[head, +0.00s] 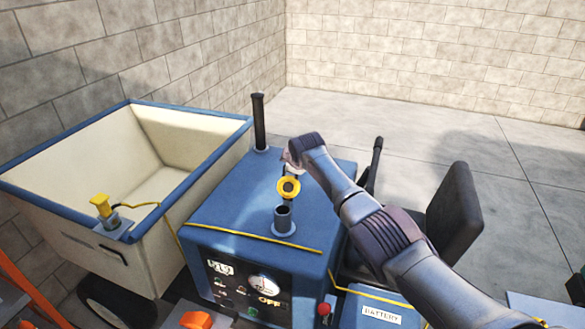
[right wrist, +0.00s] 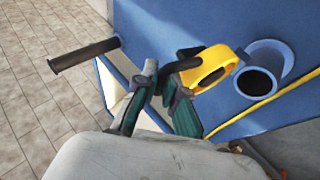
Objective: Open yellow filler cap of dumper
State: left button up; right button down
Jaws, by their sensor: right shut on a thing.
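The yellow filler cap (head: 288,188) is off the dumper's filler neck (head: 283,218), which stands uncovered on the blue hood (head: 225,215). My right gripper (head: 291,160) is shut on the cap and holds it just behind the neck, a small gap apart. In the right wrist view the cap (right wrist: 212,67) is tilted at the fingertips (right wrist: 172,82), with its ring-shaped underside showing. The open neck (right wrist: 262,78) with its dark bore is beside it. My left gripper is not in view.
A black exhaust pipe (head: 259,122) rises from the hood's back left. The cream skip (head: 85,225) carries a yellow-topped fitting (head: 101,205) on its corner. A black lever (head: 375,160) and seat (head: 455,212) stand right. Open floor lies behind.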

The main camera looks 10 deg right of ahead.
jog(key=shift+a, duration=0.15)
jog(key=c, duration=1.2)
grip_release()
jog(key=shift+c, duration=0.2)
jog(key=shift+v, duration=0.9)
jog(key=v, duration=1)
